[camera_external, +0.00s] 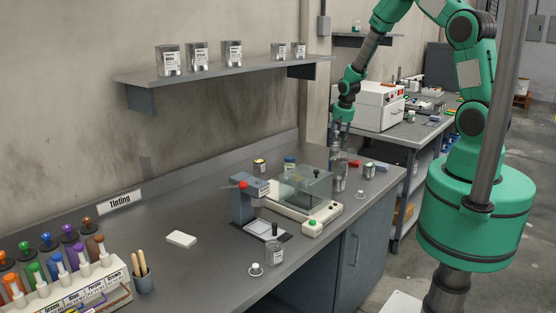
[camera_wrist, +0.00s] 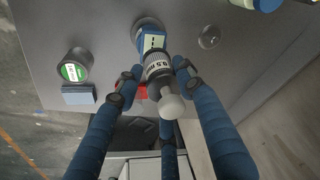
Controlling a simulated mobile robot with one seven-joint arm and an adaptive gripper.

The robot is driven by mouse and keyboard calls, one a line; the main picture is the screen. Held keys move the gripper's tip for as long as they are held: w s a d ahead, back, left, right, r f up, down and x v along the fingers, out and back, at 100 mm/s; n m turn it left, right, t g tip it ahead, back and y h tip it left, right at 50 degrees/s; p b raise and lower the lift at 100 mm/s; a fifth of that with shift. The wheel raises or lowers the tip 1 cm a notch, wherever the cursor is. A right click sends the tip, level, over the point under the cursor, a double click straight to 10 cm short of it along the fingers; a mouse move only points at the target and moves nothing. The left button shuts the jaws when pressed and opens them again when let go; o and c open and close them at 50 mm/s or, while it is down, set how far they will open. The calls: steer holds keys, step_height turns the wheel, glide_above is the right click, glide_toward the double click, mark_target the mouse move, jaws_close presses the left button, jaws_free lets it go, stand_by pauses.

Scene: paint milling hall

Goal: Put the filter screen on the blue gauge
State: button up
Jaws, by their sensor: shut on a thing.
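My gripper (camera_wrist: 152,80) is shut around a dark grey cylinder (camera_wrist: 158,68) with white lettering and a pale rounded knob. Just beyond it in the wrist view is a blue-labelled piece with a grey round rim (camera_wrist: 148,24); I cannot tell whether the two are joined. In the external view my gripper (camera_external: 341,140) points down at the bench's right end, over a clear bottle shape (camera_external: 340,172). A small flat blue block (camera_wrist: 78,95), possibly the blue gauge, lies on the bench to the left in the wrist view. I cannot identify the filter screen with certainty.
A dark jar with a green label (camera_wrist: 73,69) stands by the blue block. A clear round disc (camera_wrist: 209,38) lies on the right. A device with a transparent cover (camera_external: 303,185) stands left of my gripper. The bench's front edge is close. The wall shelf (camera_external: 225,72) is higher up.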

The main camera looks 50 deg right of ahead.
mark_target(336, 146)
stand_by(0.3)
steer(key=shift+s+x, duration=0.15)
steer(key=shift+x, duration=0.7)
steer(key=shift+s+x, duration=0.15)
steer(key=shift+x, duration=0.65)
steer(key=shift+a+f, duration=0.1)
steer(key=shift+f, duration=0.1)
steer(key=o, duration=1.4)
steer(key=shift+c, duration=0.2)
steer(key=v, duration=1.2)
steer(key=shift+a+r, duration=0.1)
